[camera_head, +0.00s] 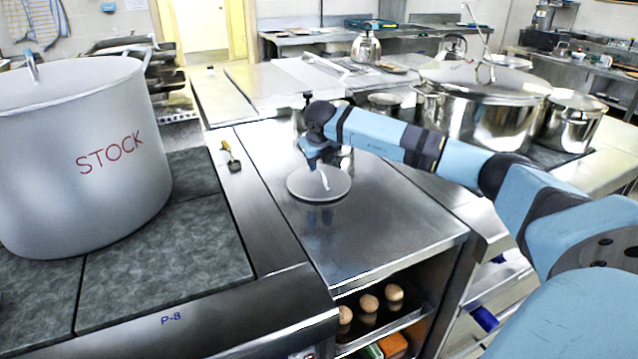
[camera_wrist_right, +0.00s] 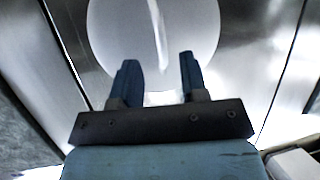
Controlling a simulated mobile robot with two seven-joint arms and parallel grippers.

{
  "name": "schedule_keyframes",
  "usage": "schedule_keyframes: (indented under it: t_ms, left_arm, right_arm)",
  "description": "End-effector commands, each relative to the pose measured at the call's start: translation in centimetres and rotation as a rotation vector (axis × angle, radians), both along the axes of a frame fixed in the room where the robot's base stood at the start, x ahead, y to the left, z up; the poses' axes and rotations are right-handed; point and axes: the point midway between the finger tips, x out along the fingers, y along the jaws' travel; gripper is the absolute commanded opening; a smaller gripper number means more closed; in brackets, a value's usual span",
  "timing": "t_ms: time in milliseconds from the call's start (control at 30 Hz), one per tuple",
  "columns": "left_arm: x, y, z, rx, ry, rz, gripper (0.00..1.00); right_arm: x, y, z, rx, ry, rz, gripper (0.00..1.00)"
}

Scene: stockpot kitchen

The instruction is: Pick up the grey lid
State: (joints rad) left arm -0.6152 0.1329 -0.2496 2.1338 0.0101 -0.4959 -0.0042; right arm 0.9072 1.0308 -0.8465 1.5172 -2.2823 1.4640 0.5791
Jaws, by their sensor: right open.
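The grey lid (camera_head: 306,188) is a round, flat disc with a thin upright handle, lying on the steel counter in the middle of the head view. In the right wrist view the lid (camera_wrist_right: 110,32) fills the upper middle, with its pale handle running lengthwise between the finger lines. My right gripper (camera_head: 322,163) is over the lid, close to the handle. Its two fingers (camera_wrist_right: 160,75) are apart with nothing between them, pointing toward the handle. Whether a finger touches the lid I cannot tell. My left gripper is not in view.
A large grey stockpot (camera_head: 85,150) marked STOCK stands on the dark hob at left. A small yellow-and-black item (camera_head: 231,157) lies beside the counter. A steel pot (camera_head: 484,105) and a smaller pot (camera_head: 574,120) stand at right. Eggs (camera_head: 369,303) sit on a shelf below.

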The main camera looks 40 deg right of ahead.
Motion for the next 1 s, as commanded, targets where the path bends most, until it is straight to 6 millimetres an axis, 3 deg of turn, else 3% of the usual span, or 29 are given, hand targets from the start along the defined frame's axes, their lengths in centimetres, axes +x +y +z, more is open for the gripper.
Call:
schedule_keyframes:
  t_ms: [400, 733, 900, 1000]
  left_arm:
    - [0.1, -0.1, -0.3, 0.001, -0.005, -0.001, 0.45]
    - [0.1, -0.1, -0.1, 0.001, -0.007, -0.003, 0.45]
    - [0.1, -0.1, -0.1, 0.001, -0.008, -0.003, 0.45]
    - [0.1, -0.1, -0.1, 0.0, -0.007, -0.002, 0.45]
  right_arm:
    - [1.9, -1.5, -4.3, 0.001, 0.002, 0.0, 0.41]
    - [2.1, -1.8, -4.8, 0.001, 0.0, 0.001, 0.41]
    - [2.1, -1.8, -4.8, 0.001, 0.0, 0.001, 0.01]
    - [2.1, -1.8, -4.8, 0.001, 0.0, 0.001, 0.0]
